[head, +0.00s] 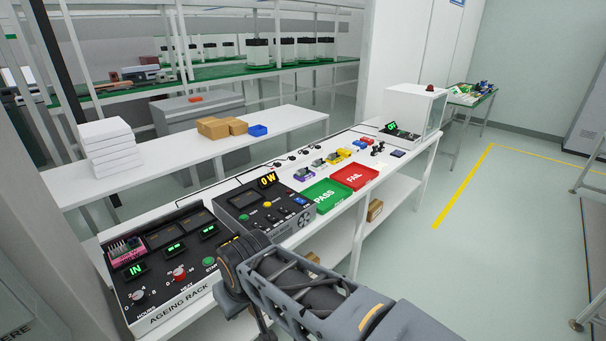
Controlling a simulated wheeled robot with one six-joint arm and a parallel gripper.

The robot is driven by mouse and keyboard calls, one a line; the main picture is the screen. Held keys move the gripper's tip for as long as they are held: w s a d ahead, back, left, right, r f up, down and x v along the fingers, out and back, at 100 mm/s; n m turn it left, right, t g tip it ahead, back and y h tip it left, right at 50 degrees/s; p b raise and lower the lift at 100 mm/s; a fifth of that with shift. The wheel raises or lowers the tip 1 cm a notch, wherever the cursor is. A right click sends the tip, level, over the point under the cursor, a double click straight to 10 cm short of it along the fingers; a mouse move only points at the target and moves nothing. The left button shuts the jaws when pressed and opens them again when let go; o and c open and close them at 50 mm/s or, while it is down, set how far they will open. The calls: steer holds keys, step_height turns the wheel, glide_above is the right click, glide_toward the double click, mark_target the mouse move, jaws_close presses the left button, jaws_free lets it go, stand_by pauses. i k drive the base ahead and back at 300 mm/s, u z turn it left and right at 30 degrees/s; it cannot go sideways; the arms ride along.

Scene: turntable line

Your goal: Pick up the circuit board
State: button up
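A pink board with pale green and white parts on it (127,251) stands in the slot marked IN on the black AGEING RACK panel (170,312), at the left end of the white bench. It looks like a circuit board. Several small coloured pieces, among them a purple one (303,175) and a yellow one (344,153), lie farther along the bench; they are too small to tell whether they are circuit boards. My arm crosses the lower middle of the picture, to the right of the rack panel.
A second black panel with a 0 W display (264,205) stands beside the rack. Past it lie a green PASS tray (325,195) and a red FAIL tray (354,177), both seemingly empty. A white booth (413,108) stands at the far end.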

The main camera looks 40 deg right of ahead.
mark_target(302, 174)
steer(key=z, duration=0.05)
steer(key=i, duration=0.35)
steer(key=z, duration=2.9)
steer(key=i, duration=2.85)
steer(key=u, duration=3.5)
steer(key=i, duration=0.5)
steer(key=z, duration=0.05)
